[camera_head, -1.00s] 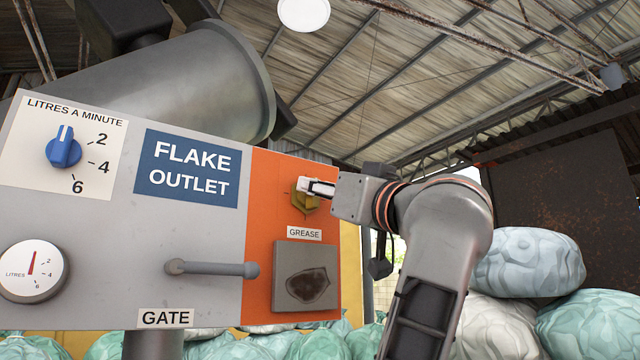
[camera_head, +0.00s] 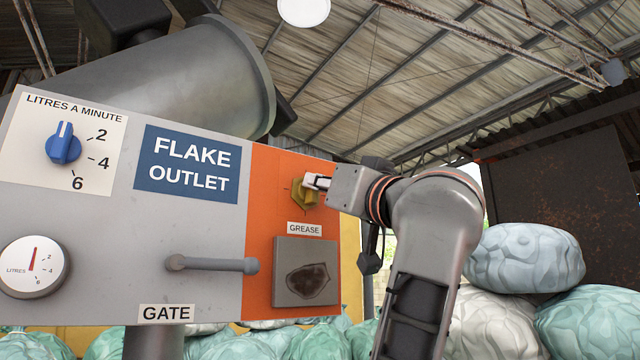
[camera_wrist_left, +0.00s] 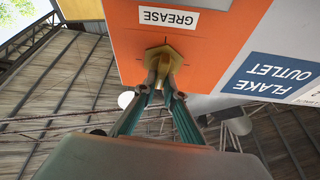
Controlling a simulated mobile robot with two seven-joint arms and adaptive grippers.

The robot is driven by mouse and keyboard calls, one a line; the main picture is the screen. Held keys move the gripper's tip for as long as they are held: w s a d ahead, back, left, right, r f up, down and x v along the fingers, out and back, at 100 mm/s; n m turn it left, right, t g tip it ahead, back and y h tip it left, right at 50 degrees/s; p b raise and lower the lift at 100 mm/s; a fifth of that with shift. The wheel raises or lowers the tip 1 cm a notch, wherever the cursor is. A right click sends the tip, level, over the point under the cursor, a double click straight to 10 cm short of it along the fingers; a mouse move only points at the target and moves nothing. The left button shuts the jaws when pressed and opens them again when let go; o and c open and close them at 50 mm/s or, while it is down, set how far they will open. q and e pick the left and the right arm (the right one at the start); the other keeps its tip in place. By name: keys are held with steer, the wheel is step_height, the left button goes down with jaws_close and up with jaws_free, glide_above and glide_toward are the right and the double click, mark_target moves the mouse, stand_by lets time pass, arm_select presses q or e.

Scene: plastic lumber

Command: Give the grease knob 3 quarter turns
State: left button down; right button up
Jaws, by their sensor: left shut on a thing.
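The grease knob (camera_head: 299,193) is a brass-coloured knob on the orange panel, above the GREASE label (camera_head: 304,228). My left gripper (camera_head: 316,183) reaches it from the right, its light fingertips at the knob. In the left wrist view the knob (camera_wrist_left: 163,54) has a wide flat base and a raised grip. There the two fingers of my left gripper (camera_wrist_left: 165,88) are shut on that grip from both sides. Thin dark marks show on the panel around the base. My right gripper is not in view.
A grey lever (camera_head: 212,265) above the GATE label lies left of the orange panel. A blue dial (camera_head: 63,148) and a round gauge (camera_head: 33,267) are further left. A grey plate (camera_head: 305,272) is below the knob. Filled bags (camera_head: 525,258) are piled at right.

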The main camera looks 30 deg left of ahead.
arm_select(q)
steer(key=m+t+h, duration=0.1)
steer(key=m, duration=0.3)
steer(key=m+t+h, duration=0.1)
steer(key=m+t, duration=0.1)
steer(key=m, duration=0.1)
steer(key=shift+w+m+h, duration=0.1)
steer(key=shift+m+h, duration=0.2)
steer(key=shift+m, duration=0.4)
steer(key=c, duration=2.1)
jaws_free()
steer(key=shift+c, duration=0.2)
step_height(320, 180, up, 10)
